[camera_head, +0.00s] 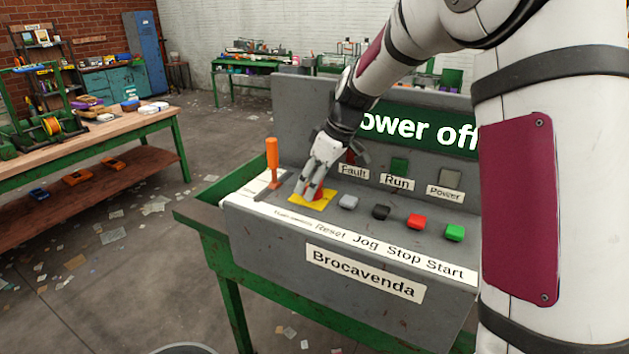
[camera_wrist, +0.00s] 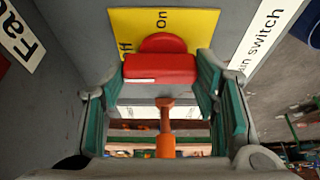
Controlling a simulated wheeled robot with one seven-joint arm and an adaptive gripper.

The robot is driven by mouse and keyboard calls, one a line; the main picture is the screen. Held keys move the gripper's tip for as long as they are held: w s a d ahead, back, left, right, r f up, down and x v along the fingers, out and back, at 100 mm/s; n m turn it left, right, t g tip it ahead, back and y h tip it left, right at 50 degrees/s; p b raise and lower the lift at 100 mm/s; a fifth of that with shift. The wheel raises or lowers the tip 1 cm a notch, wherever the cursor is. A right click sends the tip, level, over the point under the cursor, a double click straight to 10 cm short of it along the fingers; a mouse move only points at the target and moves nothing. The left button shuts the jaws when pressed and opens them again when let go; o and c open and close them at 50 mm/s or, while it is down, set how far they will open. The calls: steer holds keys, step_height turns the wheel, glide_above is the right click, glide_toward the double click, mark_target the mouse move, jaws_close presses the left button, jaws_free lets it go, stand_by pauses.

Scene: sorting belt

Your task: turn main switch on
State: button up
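The main switch is a red handle (camera_wrist: 160,69) on a yellow plate (camera_wrist: 193,24) marked "On" and "Off". In the head view the yellow plate (camera_head: 322,203) lies on the sloping grey panel, with the red switch mostly hidden under my gripper (camera_head: 312,187). In the wrist view my gripper (camera_wrist: 160,78) has its fingers spread apart, one at each end of the red handle. Whether the pads touch it is not clear. A sign (camera_head: 401,127) on the panel reads "Power off".
An orange lever (camera_head: 272,160) stands just left of the switch. Grey, black, red and green buttons (camera_head: 454,233) line the panel to the right. Fault, Run and Power lamps (camera_head: 451,178) sit behind. A workbench (camera_head: 85,137) stands at the left, with open floor between.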

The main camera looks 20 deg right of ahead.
steer(key=shift+m, duration=0.3)
steer(key=m+h, duration=0.1)
steer(key=m, duration=0.2)
steer(key=shift+s+a+m+t, duration=0.1)
steer(key=shift+s+m+t, duration=0.05)
steer(key=shift+m+t, duration=0.25)
steer(key=m+h+p, duration=0.2)
steer(key=m, duration=0.2)
steer(key=shift+s, duration=0.1)
steer(key=m+h+p, duration=0.2)
steer(key=m, duration=0.3)
steer(key=shift+a+m+p, duration=0.1)
steer(key=shift+m+p, duration=0.2)
steer(key=shift+m, duration=0.1)
steer(key=shift+m+g+h+p, duration=0.4)
steer(key=shift+m+h+p, duration=0.25)
steer(key=shift+m, duration=1.25)
steer(key=o, duration=1.2)
steer(key=shift+c, duration=0.2)
